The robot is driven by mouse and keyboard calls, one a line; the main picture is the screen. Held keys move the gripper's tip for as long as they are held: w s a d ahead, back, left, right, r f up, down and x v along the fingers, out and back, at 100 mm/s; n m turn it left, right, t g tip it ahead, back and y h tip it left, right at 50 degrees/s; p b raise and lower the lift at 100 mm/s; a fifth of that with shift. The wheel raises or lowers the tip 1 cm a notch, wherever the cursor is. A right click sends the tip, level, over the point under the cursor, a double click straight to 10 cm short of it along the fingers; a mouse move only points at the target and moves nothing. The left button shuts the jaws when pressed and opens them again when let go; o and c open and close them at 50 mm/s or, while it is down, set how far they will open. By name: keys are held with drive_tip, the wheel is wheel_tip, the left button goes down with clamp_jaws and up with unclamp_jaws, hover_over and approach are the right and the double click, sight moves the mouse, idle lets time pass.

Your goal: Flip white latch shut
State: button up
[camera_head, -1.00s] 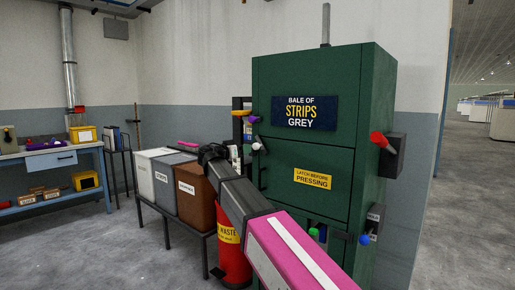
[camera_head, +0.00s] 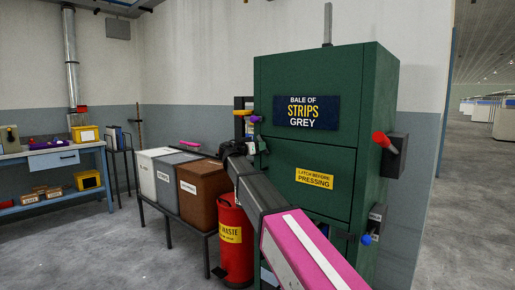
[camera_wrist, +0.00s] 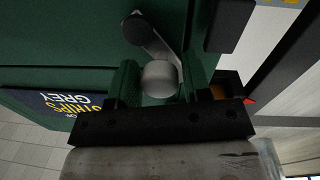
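The white latch is a pale lever ending in a round white knob (camera_wrist: 160,79), on the green press (camera_head: 330,75). In the wrist view the lever runs from a pivot at upper left down to the knob. My gripper (camera_wrist: 162,82) has one finger on each side of the knob. The fingers stand apart, with little room beside the knob; I cannot tell whether they touch it. In the head view my gripper (camera_head: 247,147) is at the press's left front edge and mostly hides the latch.
A purple knob (camera_head: 256,119) sits just above my gripper. A red-knobbed lever (camera_head: 380,139) and a blue knob (camera_head: 366,239) are on the press's right. Bins (camera_head: 203,185) and a red waste can (camera_head: 233,240) stand left and below my arm.

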clamp_jaws()
drive_tip(key=shift+w+a+f+n, duration=0.1)
drive_tip(key=shift+a+f+n, duration=0.05)
drive_tip(key=shift+n, duration=0.65)
drive_tip(key=shift+w+a+f+n, duration=0.1)
drive_tip(key=shift+a+f+n, duration=0.05)
drive_tip(key=shift+n, duration=0.65)
drive_tip(key=shift+o, duration=2.1)
unclamp_jaws()
